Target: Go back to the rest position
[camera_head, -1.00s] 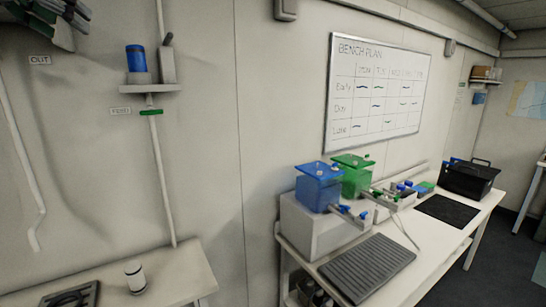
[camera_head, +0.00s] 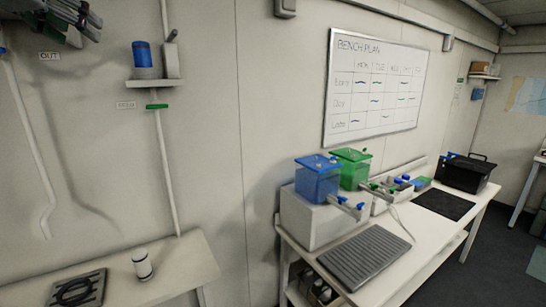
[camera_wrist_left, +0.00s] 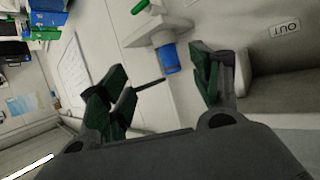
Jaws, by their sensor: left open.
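My left gripper (camera_head: 84,28) shows at the top left corner of the head view, high in front of the wall, with part of it cut off by the frame edge. In the left wrist view its two dark green padded fingers (camera_wrist_left: 160,82) stand wide apart with nothing between them in its grasp. A blue cylinder (camera_wrist_left: 171,58) shows beyond the fingers, apart from them. My right gripper is in neither view.
The blue cylinder (camera_head: 143,55) stands on a small wall shelf (camera_head: 155,86) right of my gripper. Below are a table (camera_head: 190,268) with a white cup (camera_head: 142,263), and a bench (camera_head: 395,262) with blue (camera_head: 317,178) and green (camera_head: 350,170) containers.

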